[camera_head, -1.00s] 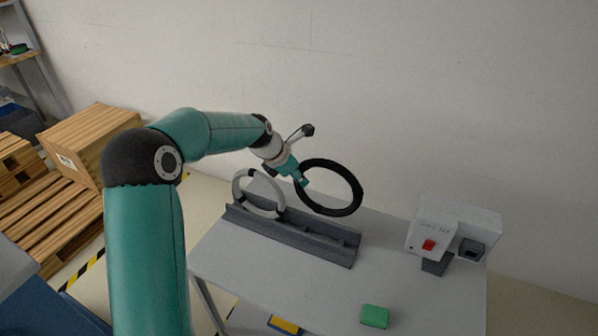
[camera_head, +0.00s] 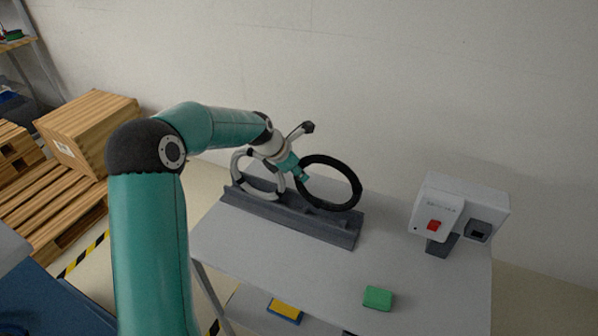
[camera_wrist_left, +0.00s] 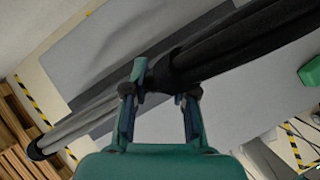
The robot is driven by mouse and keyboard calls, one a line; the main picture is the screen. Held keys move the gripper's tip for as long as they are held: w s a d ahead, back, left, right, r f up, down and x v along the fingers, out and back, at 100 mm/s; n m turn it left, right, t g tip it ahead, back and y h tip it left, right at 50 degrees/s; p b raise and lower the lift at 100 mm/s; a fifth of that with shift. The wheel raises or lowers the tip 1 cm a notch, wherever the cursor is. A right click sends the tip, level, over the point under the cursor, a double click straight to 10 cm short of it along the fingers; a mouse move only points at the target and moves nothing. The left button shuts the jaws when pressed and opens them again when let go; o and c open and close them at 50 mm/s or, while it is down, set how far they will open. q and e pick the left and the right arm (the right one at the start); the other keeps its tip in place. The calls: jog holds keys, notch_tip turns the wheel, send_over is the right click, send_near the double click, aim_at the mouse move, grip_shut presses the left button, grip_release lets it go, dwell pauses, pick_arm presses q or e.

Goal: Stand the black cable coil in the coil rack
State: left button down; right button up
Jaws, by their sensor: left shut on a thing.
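The black cable coil (camera_head: 357,186) is held upright by my left gripper (camera_head: 302,176), which is shut on the left side of its ring. In the left wrist view the fingers (camera_wrist_left: 160,90) close on the black coil (camera_wrist_left: 235,45), seen nearly edge-on. The dark grey coil rack (camera_head: 305,225) lies along the back left of the table. The coil's lower edge is close to the rack's right part; I cannot tell whether it touches. A light grey coil (camera_head: 236,172) stands in the rack's left end, partly hidden by my wrist. My right gripper is not in view.
The grey table (camera_head: 255,255) also holds a white device with a red button (camera_head: 445,215) at the right and a green block (camera_head: 378,298) near the front. A wall is behind. Wooden pallets and a crate (camera_head: 90,125) stand at the left.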

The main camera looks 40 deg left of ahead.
aim_at(295, 183)
pick_arm(q)
jog(key=shift+f+b, duration=0.85)
jog(key=shift+f, duration=0.25)
jog(key=shift+f+b, duration=0.6)
jog(key=shift+f, duration=0.75)
jog(key=c, duration=0.8)
grip_release()
jog(key=shift+c, duration=0.2)
jog(key=shift+f, duration=0.1)
jog(key=v, duration=1.2)
